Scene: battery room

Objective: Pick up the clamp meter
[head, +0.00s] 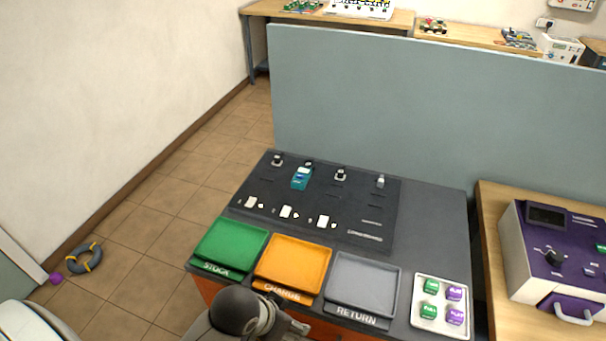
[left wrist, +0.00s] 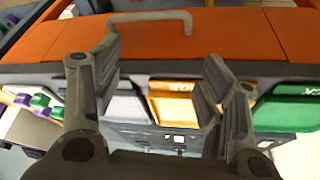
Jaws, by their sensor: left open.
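My left gripper (head: 298,328) is at the bench's front edge, by the orange and grey trays, far from the meter and partly cut off by the picture's bottom. In the left wrist view its two fingers (left wrist: 160,85) are spread with nothing between them. The meter cannot be made out there. My right gripper is in neither view.
Green (head: 231,245), orange (head: 292,264) and grey (head: 364,284) trays line the bench front, beside a white tray (head: 420,326) of green and purple blocks. Small black and white parts stand around the meter. A grey partition (head: 420,110) rises behind. A purple device (head: 555,250) stands at right.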

